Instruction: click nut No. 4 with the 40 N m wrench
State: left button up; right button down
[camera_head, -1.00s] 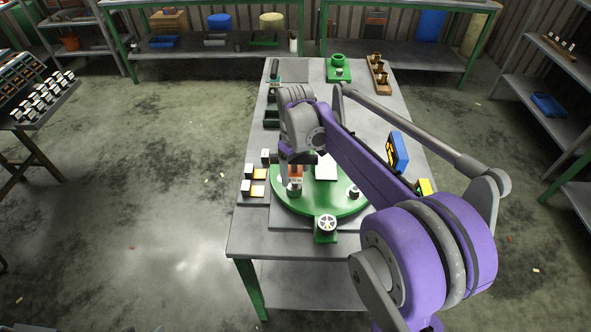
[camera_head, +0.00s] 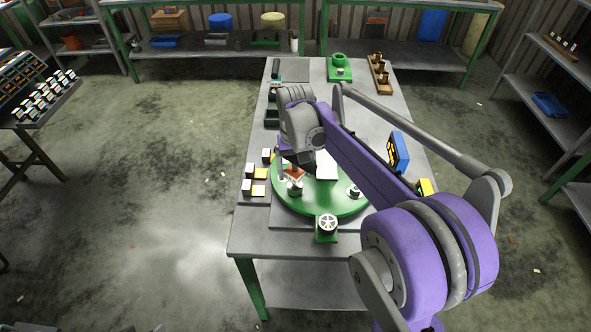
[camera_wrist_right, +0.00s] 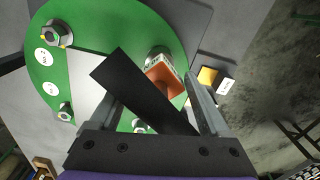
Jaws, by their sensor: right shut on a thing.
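My right gripper (camera_head: 297,160) is over the left part of the green round plate (camera_head: 318,204). In the right wrist view its two fingers (camera_wrist_right: 152,92) stand either side of a tool with a black bar and an orange block, which I take for the wrench (camera_wrist_right: 132,86). The gripper is shut on it. The orange block sits close by a silver fitting with a label (camera_wrist_right: 158,56); I cannot tell if they touch. Other nuts (camera_wrist_right: 58,34) stand on the plate beside white number discs (camera_wrist_right: 47,57), too small to read surely. My left gripper is not in view.
A green block with a spoked round part (camera_head: 326,225) stands at the plate's front. White and yellow blocks (camera_head: 258,189) lie at the left table edge. A blue device (camera_head: 399,152) stands to the right. Dark trays (camera_head: 271,117) line the far left edge.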

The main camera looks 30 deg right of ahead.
aim_at(295, 157)
jog(key=m, duration=0.3)
jog(key=shift+w+m, duration=0.1)
jog(key=shift+m, duration=0.3)
jog(key=shift+n, duration=0.3)
jog(key=shift+r, duration=0.1)
jog(key=shift+r+p, duration=1.2)
jog(key=shift+r, duration=1.3)
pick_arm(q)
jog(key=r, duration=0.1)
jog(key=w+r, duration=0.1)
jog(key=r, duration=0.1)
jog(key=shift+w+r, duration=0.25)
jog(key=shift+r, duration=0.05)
pick_arm(e)
jog(key=shift+f, duration=0.1)
